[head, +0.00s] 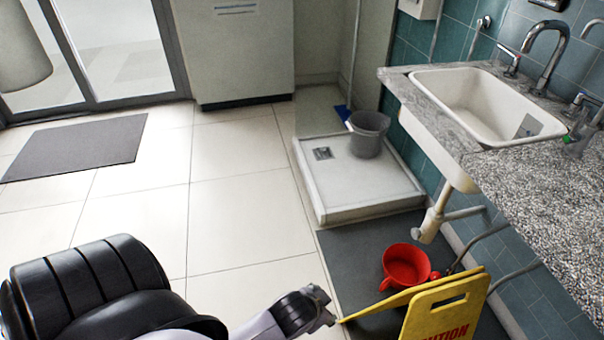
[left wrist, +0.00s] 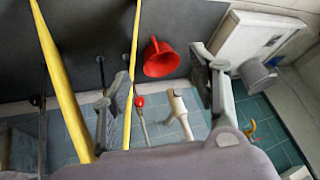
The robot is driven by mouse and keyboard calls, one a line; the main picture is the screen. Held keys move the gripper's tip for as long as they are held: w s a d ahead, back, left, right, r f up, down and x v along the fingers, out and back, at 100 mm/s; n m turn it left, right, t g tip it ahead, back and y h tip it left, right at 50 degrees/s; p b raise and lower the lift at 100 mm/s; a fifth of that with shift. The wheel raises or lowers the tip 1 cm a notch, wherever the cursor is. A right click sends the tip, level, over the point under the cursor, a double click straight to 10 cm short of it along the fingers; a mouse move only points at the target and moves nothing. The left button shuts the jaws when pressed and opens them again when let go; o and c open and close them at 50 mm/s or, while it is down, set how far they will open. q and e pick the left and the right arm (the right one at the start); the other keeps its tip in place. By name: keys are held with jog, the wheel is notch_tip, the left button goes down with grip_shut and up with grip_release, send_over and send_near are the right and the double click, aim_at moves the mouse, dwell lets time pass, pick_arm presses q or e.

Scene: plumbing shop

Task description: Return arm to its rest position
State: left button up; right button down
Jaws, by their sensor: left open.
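My left arm comes in from the bottom left of the head view. Its left gripper (head: 322,312) is beside the tip of the yellow caution sign (head: 440,306); I cannot tell whether they touch. In the left wrist view the left gripper (left wrist: 160,66) has its fingers wide apart, with nothing held between them. The sign's yellow bars (left wrist: 62,75) run past the left finger there. A red bucket (left wrist: 161,58) shows beyond the gap between the fingers. My right gripper is in neither view.
The red bucket (head: 405,266) stands on a dark floor strip (head: 345,255) under the counter (head: 545,195) with a white sink (head: 480,100). A grey bucket (head: 368,134) stands on the shower tray (head: 350,190). The tiled floor (head: 235,215) at centre left is clear.

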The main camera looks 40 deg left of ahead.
pick_arm(q)
jog(key=s+f+n+g+h, duration=0.1)
jog(key=s+f+g, duration=0.2)
jog(key=s, duration=0.5)
jog(key=shift+d+f, duration=0.35)
jog(key=s+a+f+g+p, duration=0.1)
jog(key=s+f+p, duration=0.4)
jog(key=s+p, duration=0.4)
jog(key=s+a+f+g+p, duration=0.1)
jog(key=s+f+p, duration=0.4)
jog(key=s+p, duration=0.5)
jog(key=shift+a+f, duration=0.4)
jog(key=shift+a, duration=0.15)
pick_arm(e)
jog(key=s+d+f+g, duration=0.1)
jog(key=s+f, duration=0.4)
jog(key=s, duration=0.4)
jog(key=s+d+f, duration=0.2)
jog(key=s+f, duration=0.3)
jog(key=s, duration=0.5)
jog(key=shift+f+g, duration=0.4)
